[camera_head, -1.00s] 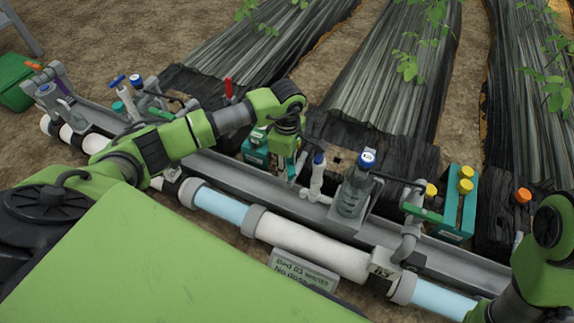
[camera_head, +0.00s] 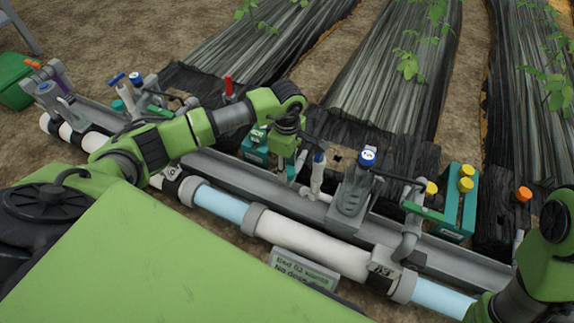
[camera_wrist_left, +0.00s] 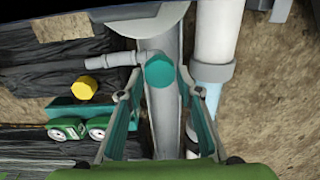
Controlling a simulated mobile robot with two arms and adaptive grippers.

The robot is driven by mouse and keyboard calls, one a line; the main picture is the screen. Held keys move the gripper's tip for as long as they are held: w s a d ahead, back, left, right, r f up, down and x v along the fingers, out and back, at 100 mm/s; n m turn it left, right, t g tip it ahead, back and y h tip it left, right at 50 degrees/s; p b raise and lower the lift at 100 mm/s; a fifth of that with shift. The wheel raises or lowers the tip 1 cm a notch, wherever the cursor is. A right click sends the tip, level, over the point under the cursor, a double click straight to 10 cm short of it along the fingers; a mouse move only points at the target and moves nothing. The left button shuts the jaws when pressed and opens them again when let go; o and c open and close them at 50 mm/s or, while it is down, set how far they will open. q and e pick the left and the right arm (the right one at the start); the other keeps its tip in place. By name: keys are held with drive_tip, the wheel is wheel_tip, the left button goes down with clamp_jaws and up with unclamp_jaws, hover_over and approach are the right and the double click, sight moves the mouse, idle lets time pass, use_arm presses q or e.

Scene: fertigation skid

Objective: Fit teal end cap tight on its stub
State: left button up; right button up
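The teal end cap (camera_wrist_left: 159,71) shows in the left wrist view as a small six-sided face, with a grey pipe fitting beside it on the left. How far it sits on its stub cannot be told. My left gripper (camera_wrist_left: 153,90) is open, its two fingers spread wide with the cap between and just beyond the tips, apart from both. In the head view my left gripper (camera_head: 287,152) points down over the skid, and the cap is not clearly visible there. My right arm shows at the lower right, but its gripper is out of view.
A grey rail (camera_head: 335,222) runs behind a white and light-blue pipe (camera_head: 300,243). A sign (camera_head: 303,270) sits in front.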

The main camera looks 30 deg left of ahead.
use_arm(q)
drive_tip(key=shift+f, duration=0.3)
idle(0.6)
